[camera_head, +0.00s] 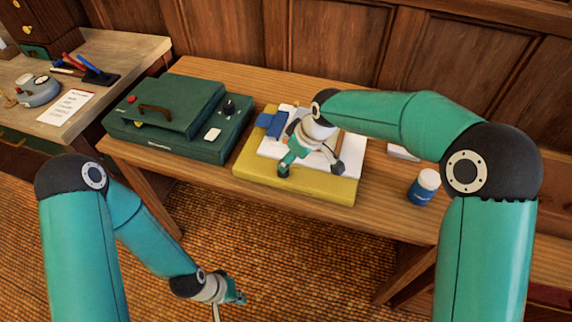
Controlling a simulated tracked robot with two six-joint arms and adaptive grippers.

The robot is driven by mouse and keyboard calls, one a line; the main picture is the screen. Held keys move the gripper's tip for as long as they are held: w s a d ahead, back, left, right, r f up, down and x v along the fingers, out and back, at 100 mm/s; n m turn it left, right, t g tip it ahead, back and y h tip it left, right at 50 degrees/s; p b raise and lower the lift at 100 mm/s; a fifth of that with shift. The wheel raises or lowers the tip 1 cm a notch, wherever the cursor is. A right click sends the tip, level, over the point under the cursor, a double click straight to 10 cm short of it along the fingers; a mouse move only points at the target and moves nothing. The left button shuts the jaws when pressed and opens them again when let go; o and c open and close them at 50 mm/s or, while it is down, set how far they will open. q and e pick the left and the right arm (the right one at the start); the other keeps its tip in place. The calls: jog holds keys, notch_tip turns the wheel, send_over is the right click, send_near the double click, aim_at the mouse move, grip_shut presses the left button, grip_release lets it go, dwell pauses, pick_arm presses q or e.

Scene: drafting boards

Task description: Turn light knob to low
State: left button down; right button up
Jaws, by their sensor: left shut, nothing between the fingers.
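A dark green case (180,150) lies on the wooden table, with a brown handle on its raised lid. A black knob (229,107) stands at the right of its top; its setting is too small to read. A small white piece (212,134) sits in front of the knob. My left gripper (239,298) hangs low over the woven floor in front of the table, away from the case, shut and empty. My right gripper (311,170) is over the yellow board, right of the case, with its fingers spread and nothing seen between them.
A yellow board (335,190) carries white sheets and a blue item (272,123). A blue bottle with a white cap (424,187) stands at the right. A side desk (25,118) at left holds pens, a note and a grey round device. Wood panelling closes the back.

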jog(key=x, duration=0.6)
jog(key=shift+w+a+f+p, duration=0.15)
jog(key=shift+f+p, duration=0.1)
jog(key=shift+p, duration=0.15)
